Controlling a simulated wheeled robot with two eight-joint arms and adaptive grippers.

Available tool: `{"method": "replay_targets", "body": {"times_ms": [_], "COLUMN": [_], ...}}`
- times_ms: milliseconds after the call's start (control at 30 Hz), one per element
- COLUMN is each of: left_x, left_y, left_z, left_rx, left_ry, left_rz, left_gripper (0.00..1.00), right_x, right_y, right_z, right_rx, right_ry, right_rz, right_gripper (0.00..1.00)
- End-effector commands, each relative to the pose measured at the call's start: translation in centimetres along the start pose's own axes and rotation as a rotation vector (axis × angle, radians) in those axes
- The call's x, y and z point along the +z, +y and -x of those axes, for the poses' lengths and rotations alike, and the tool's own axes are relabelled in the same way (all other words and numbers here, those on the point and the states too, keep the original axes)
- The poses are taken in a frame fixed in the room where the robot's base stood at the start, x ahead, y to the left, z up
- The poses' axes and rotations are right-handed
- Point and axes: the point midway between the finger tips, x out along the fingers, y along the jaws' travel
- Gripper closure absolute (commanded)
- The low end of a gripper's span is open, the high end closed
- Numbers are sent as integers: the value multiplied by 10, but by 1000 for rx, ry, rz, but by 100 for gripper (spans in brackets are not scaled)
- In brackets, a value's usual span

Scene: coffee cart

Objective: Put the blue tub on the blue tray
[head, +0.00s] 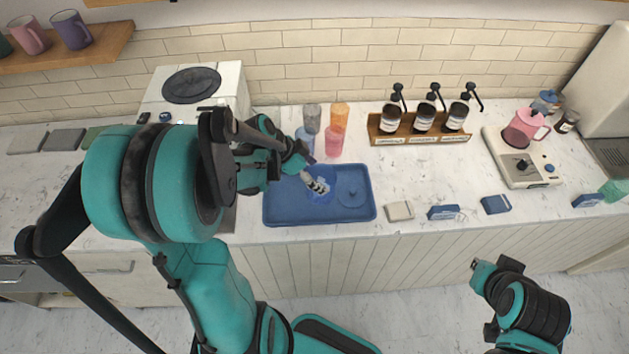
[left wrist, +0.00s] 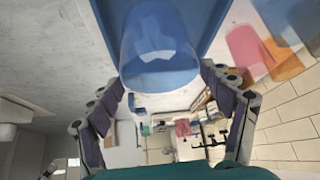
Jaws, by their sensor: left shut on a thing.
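The blue tub (head: 321,172) is a translucent blue cup-like vessel over the middle of the blue tray (head: 285,213) in the head view. My left gripper (head: 317,185) is shut on the tub, partly covering it. In the left wrist view the tub (left wrist: 160,48) shows large at the top, between the spread fingers, with the tray (left wrist: 122,14) behind it. I cannot tell whether the tub touches the tray. A flat round blue piece (head: 352,194) lies on the tray's right part.
Several translucent cups, one orange (head: 340,117) and one pink (head: 334,143), stand behind the tray. A wooden rack (head: 421,138) with pump bottles is at the back. A white block (head: 400,211) and a blue box (head: 443,212) lie right of the tray. The counter between is clear.

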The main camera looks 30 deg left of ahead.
Motion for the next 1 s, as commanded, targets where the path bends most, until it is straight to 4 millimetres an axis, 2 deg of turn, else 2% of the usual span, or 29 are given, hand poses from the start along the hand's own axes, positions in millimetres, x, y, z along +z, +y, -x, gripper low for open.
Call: {"method": "replay_targets", "body": {"times_ms": [100, 200, 500, 900, 933, 1000], "left_x": [5, 7, 28, 30, 31, 30], "left_y": [-17, -23, -24, -23, -23, -23], "left_z": [-9, -12, -44, -48, -48, -48], "left_rx": [0, 0, 0, 0, 0, 0], "left_ry": [1, 1, 1, 0, 0, 0], "left_rz": [2, 2, 1, 1, 1, 1], "left_gripper": [80, 80, 80, 80, 17, 0], "right_x": [2, 3, 9, 11, 11, 10], "right_y": [0, 0, 0, 0, 0, 0], "right_z": [-3, -4, -13, -15, -16, -15], "right_rx": [0, 0, 0, 0, 0, 0], "right_ry": [0, 0, 0, 0, 0, 0], "right_rz": [0, 0, 0, 0, 0, 0], "right_gripper": [100, 100, 100, 100, 100, 100]}}
